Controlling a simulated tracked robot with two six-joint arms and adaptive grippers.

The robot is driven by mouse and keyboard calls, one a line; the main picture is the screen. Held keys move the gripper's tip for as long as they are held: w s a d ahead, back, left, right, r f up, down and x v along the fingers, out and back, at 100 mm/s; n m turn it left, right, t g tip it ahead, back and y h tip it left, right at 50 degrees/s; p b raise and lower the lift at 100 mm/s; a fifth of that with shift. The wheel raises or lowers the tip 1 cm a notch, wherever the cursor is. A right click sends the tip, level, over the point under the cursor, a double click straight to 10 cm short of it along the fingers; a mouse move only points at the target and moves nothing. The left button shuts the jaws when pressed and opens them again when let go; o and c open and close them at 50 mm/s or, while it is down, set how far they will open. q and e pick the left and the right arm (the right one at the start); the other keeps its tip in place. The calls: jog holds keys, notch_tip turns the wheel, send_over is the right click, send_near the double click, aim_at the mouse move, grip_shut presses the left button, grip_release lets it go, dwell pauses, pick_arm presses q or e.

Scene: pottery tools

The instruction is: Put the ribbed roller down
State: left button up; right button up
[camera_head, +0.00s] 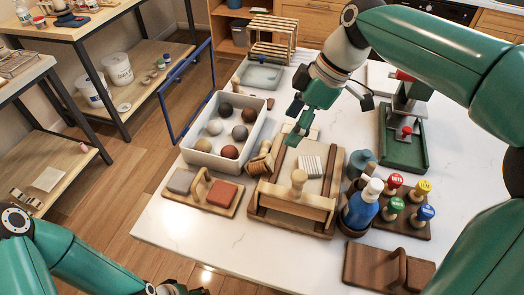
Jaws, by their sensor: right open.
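A wooden ribbed roller (260,162) rests at the left edge of a wooden tray (257,212) on the white table. A pale ribbed piece (310,166) lies inside the tray; I cannot tell for sure which of the two is the task's roller. My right gripper (294,124) is open above the far end of the tray, beyond both ribbed pieces, with nothing seen between its fingers. My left gripper (182,289) is only partly in view at the bottom edge, and its jaws are not clear.
A white bin of coloured balls (190,155) and a board with coloured blocks (178,200) stand left of the tray. A blue bottle (362,208), stamps with coloured caps (394,207) and a green stand (408,158) stand right. The table's front left is clear.

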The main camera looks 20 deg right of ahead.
send_near(269, 161)
jog(key=x, duration=0.5)
jog(key=shift+s+a, duration=0.1)
jog(key=shift+w+p+x, duration=0.15)
jog(key=shift+p+x, duration=0.1)
jog(key=shift+x, duration=1.1)
jog(key=shift+w+p+x, duration=0.2)
jog(key=shift+p+x, duration=0.05)
jog(key=shift+x, duration=1.1)
jog(key=shift+s, duration=0.15)
jog(key=c, duration=1.3)
jog(key=shift+f, duration=0.1)
jog(key=shift+c, duration=0.4)
